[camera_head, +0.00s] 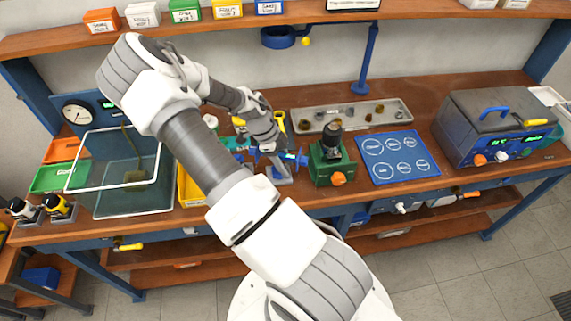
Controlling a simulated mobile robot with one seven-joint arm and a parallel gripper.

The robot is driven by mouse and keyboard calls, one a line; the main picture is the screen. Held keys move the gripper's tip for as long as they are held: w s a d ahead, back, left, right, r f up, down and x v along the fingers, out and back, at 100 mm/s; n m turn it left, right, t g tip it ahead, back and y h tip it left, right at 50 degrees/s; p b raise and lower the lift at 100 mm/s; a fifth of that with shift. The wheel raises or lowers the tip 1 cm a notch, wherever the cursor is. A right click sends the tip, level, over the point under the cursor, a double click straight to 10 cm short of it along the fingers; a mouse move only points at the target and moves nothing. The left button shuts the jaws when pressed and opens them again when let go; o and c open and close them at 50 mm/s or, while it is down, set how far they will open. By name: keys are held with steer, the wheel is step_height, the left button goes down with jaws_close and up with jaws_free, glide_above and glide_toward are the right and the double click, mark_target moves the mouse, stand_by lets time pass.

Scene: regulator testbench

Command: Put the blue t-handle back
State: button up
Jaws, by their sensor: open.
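My gripper (276,150) points down over the middle of the bench, just left of the green block device. A small bright blue piece (296,158) shows right beside the gripper's tip. It may be the blue t-handle, but it is too small and too covered to be sure. I cannot tell whether it touches the fingers. The fingers are open and hard to make out. A grey-blue stand (281,176) is below the gripper. My arm hides part of the bench to the left of it.
The green device (331,166) with a black top stands close on the right. Behind is a grey parts tray (350,117); further right are a blue mat (396,158) and a grey machine (496,127). A glass tank (122,185) stands left. A shelf (225,22) overhangs the back.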

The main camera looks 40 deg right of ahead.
steer(key=shift+r+p, duration=0.35)
steer(key=shift+r, duration=0.15)
steer(key=b+v, duration=0.1)
steer(key=v, duration=0.9)
steer(key=shift+w+a+r, duration=0.1)
steer(key=shift+w+r, duration=0.1)
steer(key=shift+r, duration=0.1)
steer(key=shift+w+a+r, duration=0.1)
steer(key=shift+a+r, duration=0.25)
steer(key=shift+r, duration=0.2)
steer(key=s+a+r+n+t+y, duration=0.2)
steer(key=a+r+n, duration=0.5)
steer(key=s+a+r+n+t+y, duration=0.2)
steer(key=s+a+r+n+t, duration=0.1)
steer(key=a+r+n, duration=0.45)
steer(key=s+a+r+n+t, duration=0.2)
steer(key=s+a+r+n, duration=0.1)
steer(key=s+r+n, duration=0.2)
steer(key=s+a+r+n+t+h, duration=0.1)
steer(key=s+a+r+n, duration=0.3)
steer(key=n, duration=0.5)
steer(key=shift+s+r+t, duration=0.35)
steer(key=shift+s+t, duration=0.35)
steer(key=shift+s, duration=0.25)
steer(key=shift+f, duration=0.1)
